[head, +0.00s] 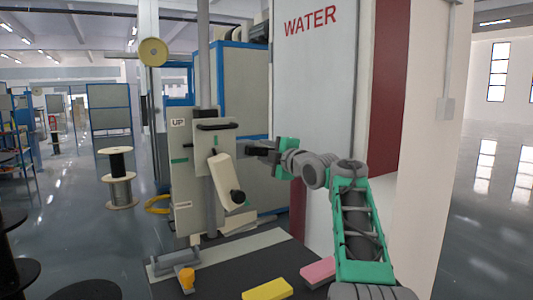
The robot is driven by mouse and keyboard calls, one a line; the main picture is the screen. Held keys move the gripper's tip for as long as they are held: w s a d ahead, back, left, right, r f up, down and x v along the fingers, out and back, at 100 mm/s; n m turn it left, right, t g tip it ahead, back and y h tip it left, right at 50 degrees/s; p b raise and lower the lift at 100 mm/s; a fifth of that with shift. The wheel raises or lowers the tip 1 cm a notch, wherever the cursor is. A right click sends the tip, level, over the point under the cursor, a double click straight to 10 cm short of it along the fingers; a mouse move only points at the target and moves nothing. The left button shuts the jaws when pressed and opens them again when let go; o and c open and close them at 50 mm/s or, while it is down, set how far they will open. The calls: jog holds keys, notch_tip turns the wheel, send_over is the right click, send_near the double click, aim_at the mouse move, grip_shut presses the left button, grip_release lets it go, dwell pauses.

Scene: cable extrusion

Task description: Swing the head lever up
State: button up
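The head lever (222,180) is a cream arm on the front of the grey machine head. It slants down to the right and ends in a black knob (238,197). An "UP" label (178,123) is on the panel to the upper left. My gripper (251,151) reaches in from the right and points left, above and slightly right of the knob. It looks apart from the lever and knob. Its dark fingers are small here, and I cannot tell whether they are open or shut.
A black bar handle (216,126) sits on the head above the lever. A yellow block (267,290) and a pink block (318,271) lie on the dark bench top, near an orange knob (187,277). A tall cabinet marked "WATER" (310,75) stands close behind my arm.

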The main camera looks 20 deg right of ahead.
jog(key=shift+o, duration=0.9)
jog(key=s+d, duration=0.1)
jog(key=s, duration=0.6)
jog(key=shift+s+b, duration=0.4)
jog(key=shift+b, duration=0.05)
jog(key=shift+f, duration=0.1)
